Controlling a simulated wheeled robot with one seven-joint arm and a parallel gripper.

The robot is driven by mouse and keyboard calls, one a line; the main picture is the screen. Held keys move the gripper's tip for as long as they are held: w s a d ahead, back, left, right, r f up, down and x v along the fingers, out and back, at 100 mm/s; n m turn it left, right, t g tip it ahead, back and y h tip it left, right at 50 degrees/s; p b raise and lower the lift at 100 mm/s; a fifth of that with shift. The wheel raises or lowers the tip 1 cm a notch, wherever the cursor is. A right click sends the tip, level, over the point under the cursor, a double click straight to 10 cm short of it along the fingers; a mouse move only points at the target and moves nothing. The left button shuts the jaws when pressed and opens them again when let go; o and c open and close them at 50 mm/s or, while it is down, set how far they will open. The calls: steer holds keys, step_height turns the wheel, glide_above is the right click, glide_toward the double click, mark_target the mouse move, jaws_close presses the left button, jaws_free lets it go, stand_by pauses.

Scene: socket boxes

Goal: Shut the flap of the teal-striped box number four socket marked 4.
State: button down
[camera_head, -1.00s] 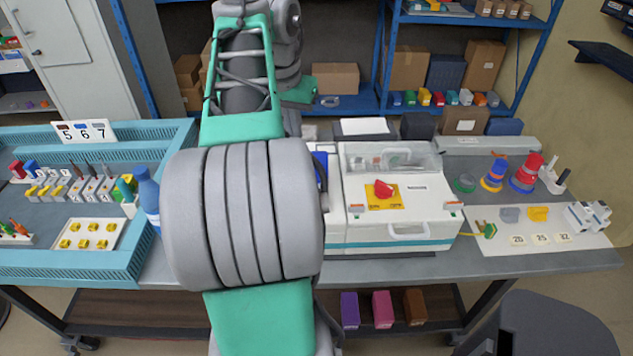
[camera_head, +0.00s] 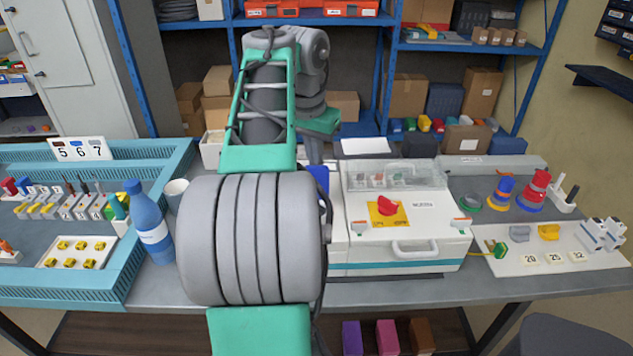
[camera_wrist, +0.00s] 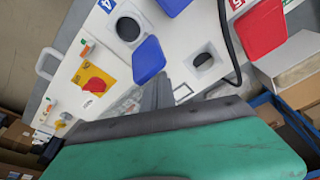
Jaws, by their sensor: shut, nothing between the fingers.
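The white box with a teal stripe (camera_head: 400,266) stands on the bench right of my arm. In the wrist view, a blue label 4 (camera_wrist: 86,46) is near a round dark socket (camera_wrist: 128,28), which is uncovered. A blue flap (camera_wrist: 148,58) stands open beside that socket. My gripper (camera_wrist: 158,80) is shut and empty, its fingertips by the flap's lower end; I cannot tell whether they touch. In the head view my arm hides the gripper and most of the sockets.
A second socket (camera_wrist: 203,60), another blue flap (camera_wrist: 172,4) and a red flap (camera_wrist: 262,28) are close by. A black cable (camera_wrist: 228,45) runs past them. A red rotary switch (camera_head: 388,207) is on the box top. A blue bottle (camera_head: 149,225) stands left of my arm.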

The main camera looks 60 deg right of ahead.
mark_target(316, 172)
step_height(316, 172, down, 4)
steer(key=b, duration=0.2)
steer(key=shift+a+r+b, duration=0.1)
steer(key=shift+r+b, duration=0.15)
steer(key=shift+b, duration=0.05)
steer(key=shift+s+a+f, duration=0.2)
steer(key=shift+s+a, duration=0.25)
steer(key=shift+a, duration=0.35)
steer(key=shift+s+a+f, duration=0.1)
steer(key=shift+s+a, duration=0.2)
steer(key=shift+a, duration=0.35)
steer(key=shift+w+d+r, duration=0.15)
steer(key=shift+d, duration=0.1)
steer(key=p+v, duration=0.2)
steer(key=d+p+v, duration=0.1)
steer(key=p+v, duration=0.4)
steer(key=v, duration=0.1)
steer(key=shift+d+r, duration=0.15)
steer(key=shift+d, duration=0.2)
steer(key=shift+f, duration=0.2)
